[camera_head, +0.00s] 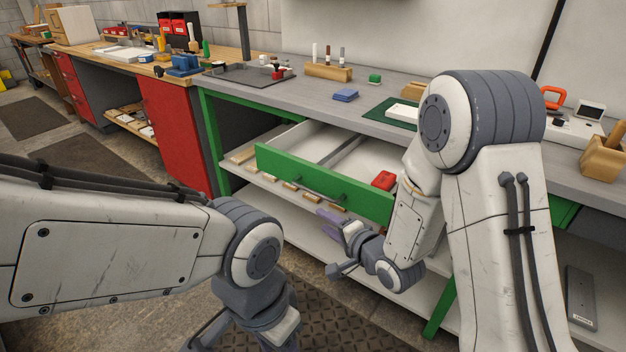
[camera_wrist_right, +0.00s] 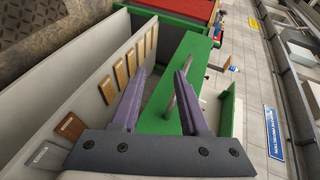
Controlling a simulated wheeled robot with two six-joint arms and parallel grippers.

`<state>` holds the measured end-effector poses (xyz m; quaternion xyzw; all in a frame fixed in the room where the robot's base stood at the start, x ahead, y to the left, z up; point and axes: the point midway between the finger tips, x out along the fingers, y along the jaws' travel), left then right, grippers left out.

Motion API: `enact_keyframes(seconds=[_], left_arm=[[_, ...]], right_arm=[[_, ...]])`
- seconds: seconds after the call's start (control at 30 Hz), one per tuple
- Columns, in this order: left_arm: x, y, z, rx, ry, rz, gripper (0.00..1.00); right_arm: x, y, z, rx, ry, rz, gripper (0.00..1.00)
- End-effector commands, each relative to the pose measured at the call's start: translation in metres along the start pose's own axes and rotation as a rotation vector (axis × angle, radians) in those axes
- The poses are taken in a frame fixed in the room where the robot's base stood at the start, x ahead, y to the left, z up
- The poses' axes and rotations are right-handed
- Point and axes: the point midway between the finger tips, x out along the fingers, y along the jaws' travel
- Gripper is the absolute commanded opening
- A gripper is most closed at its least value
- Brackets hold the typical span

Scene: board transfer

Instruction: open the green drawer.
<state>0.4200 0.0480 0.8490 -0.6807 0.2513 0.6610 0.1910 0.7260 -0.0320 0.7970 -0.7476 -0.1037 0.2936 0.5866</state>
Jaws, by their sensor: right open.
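The green drawer (camera_head: 282,164) stands pulled out from under the grey worktop in the head view. Its white inside shows, with a grey divider and a red object (camera_head: 383,180). A dark bar handle (camera_head: 318,190) is on its green front. My right gripper (camera_head: 328,222) is open, its purple fingers just in front of and below the handle. In the right wrist view the fingers (camera_wrist_right: 160,82) point at the green front (camera_wrist_right: 196,75), with the handle (camera_wrist_right: 183,90) showing in the gap between them; contact is unclear. My left gripper (camera_head: 235,338) is low and partly cut off; its jaws are unclear.
A shelf (camera_head: 300,212) with several small wooden pieces lies below the drawer. On the worktop (camera_head: 300,88) are a wooden block with pens (camera_head: 328,72), blue pads (camera_head: 346,95) and a green mat (camera_head: 385,115). A red cabinet (camera_head: 175,130) stands to the left.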

Motion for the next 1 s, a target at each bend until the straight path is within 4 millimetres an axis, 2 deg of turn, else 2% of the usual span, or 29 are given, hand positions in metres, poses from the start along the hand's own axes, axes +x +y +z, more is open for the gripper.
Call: enact_keyframes(seconds=[0.03,0.2,0.37,0.47,0.8,1.0], left_arm=[[-0.009,0.001,-0.001,0.0,0.0,0.0,0.5],[-0.016,0.001,-0.001,0.0,0.0,0.0,0.5],[-0.017,0.001,-0.001,0.0,0.0,0.0,0.5],[-0.017,0.001,-0.001,0.0,0.0,0.0,0.5],[-0.018,0.001,-0.001,0.0,0.0,0.0,0.5],[-0.018,0.001,-0.001,0.0,0.0,0.0,0.5]], right_arm=[[-0.003,-0.004,-0.008,0.083,0.006,-0.048,0.45],[-0.011,-0.016,-0.021,0.281,-0.001,-0.196,0.45],[-0.008,-0.021,-0.024,0.336,-0.009,-0.244,0.45],[0.004,-0.025,-0.024,0.336,-0.011,-0.248,0.45],[0.064,-0.04,-0.026,0.335,-0.01,-0.246,0.45],[0.084,-0.044,-0.027,0.336,-0.009,-0.244,0.45]])
